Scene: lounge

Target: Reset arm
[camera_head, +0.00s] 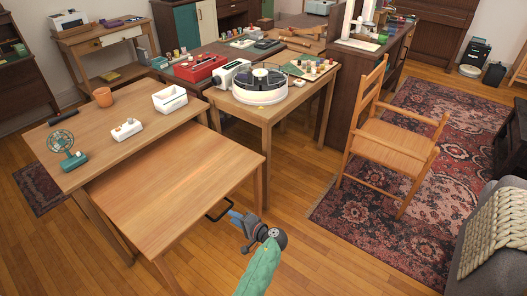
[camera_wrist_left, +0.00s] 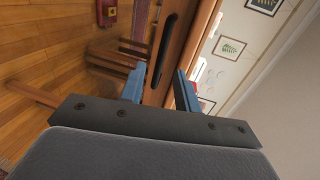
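My left arm (camera_head: 262,262) reaches up from the bottom of the head view. Its gripper (camera_head: 233,215) is beside a black handle (camera_head: 217,212) at the right side of the lower wooden surface (camera_head: 175,190). In the left wrist view the two blue fingers (camera_wrist_left: 160,85) stand apart. The dark handle (camera_wrist_left: 165,50) shows in the gap beyond them, and the fingers do not appear closed on it. Contact cannot be told. My right gripper is in neither view.
A wooden table (camera_head: 100,140) holds a small green fan (camera_head: 66,152), an orange pot (camera_head: 103,97) and a white box (camera_head: 170,100). A second table carries a round device (camera_head: 260,84). A wooden chair (camera_head: 392,140) stands on a patterned rug (camera_head: 365,215). A grey sofa (camera_head: 480,230) is at right.

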